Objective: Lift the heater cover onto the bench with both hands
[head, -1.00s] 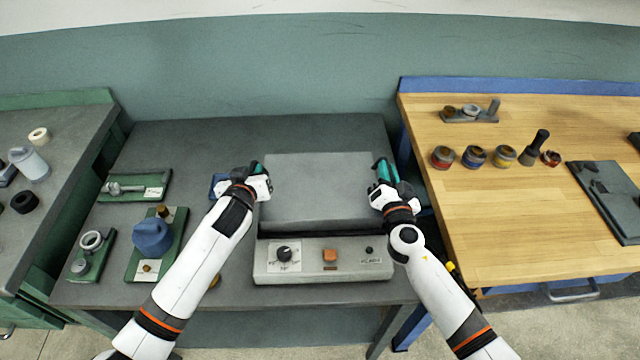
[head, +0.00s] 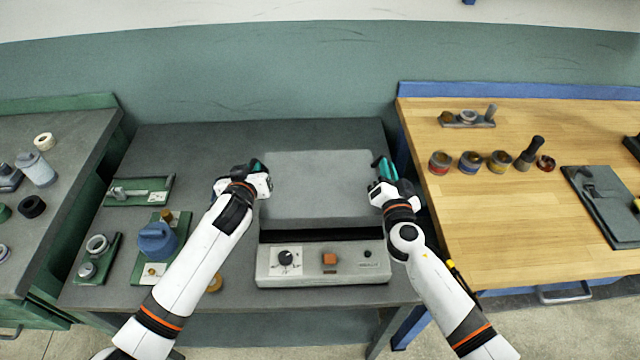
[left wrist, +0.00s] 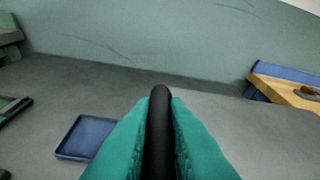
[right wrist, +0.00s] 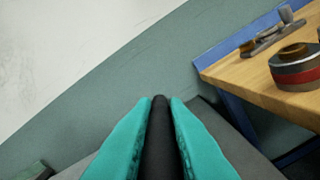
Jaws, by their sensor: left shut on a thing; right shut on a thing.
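The heater cover (head: 318,186) is a flat grey slab over the heater (head: 322,264), whose front panel carries a black knob and an orange switch. A dark gap shows between the cover's front edge and the panel. My left gripper (head: 257,168) is at the cover's left side, and its teal fingers in the left wrist view (left wrist: 160,125) are shut on a black bar handle. My right gripper (head: 383,168) is at the cover's right side, and in the right wrist view its fingers (right wrist: 160,130) are shut on a matching black bar. The heater's inside is hidden.
The grey bench (head: 180,140) has bare surface behind the cover. Green trays with a blue pot (head: 157,241) lie left. A blue tray (left wrist: 86,137) lies beside the cover. The wooden table (head: 520,220) at right holds several jars (head: 471,162) and a brush.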

